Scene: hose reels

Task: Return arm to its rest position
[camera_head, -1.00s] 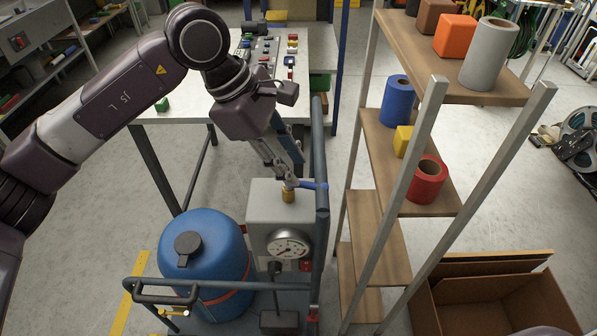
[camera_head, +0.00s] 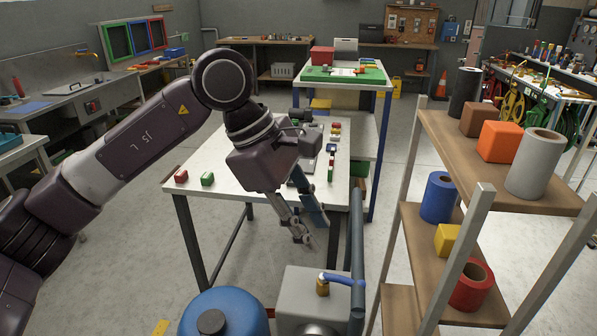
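My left arm comes in from the left, and its gripper (camera_head: 309,232) hangs pointing down in front of the white table. Its two fingers stand apart with nothing between them, so it is open and empty. Below and a little right of the fingertips is a brass valve (camera_head: 322,288) with a blue lever (camera_head: 343,280), on top of a grey box (camera_head: 297,297). The gripper is clear of the lever. My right gripper is not in view.
A blue tank (camera_head: 235,312) stands left of the grey box, with a blue-grey rail (camera_head: 357,245) at its right. A shelf rack (camera_head: 445,150) with rolls and blocks stands close on the right. The white table (camera_head: 235,168) behind holds small coloured blocks. Floor is clear at left.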

